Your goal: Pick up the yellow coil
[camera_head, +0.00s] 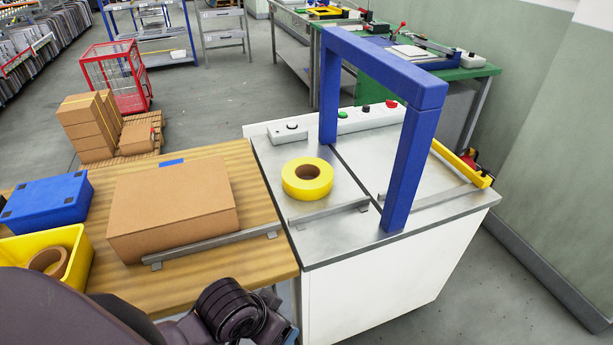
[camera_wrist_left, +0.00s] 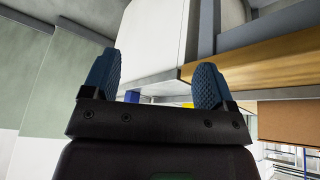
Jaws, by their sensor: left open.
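The yellow coil (camera_head: 306,190) lies flat on the grey metal top of the white machine (camera_head: 355,190), left of the blue arch (camera_head: 397,150). Its brown core hole faces up, and nothing touches it except the top. My left gripper (camera_wrist_left: 157,82) is open and empty in the left wrist view, its two blue ridged fingers spread apart. In the head view my left arm is at the bottom, below and in front of the table edge, well away from the coil; its fingertips are not clear there. My right gripper is not in view.
A wooden table (camera_head: 250,190) adjoins the machine and carries a cardboard box (camera_head: 172,205), a blue case (camera_head: 45,198) and a yellow bin (camera_head: 80,265) with a tan roll inside. Low metal rails (camera_head: 328,211) edge the surfaces. A control panel (camera_head: 362,120) is behind.

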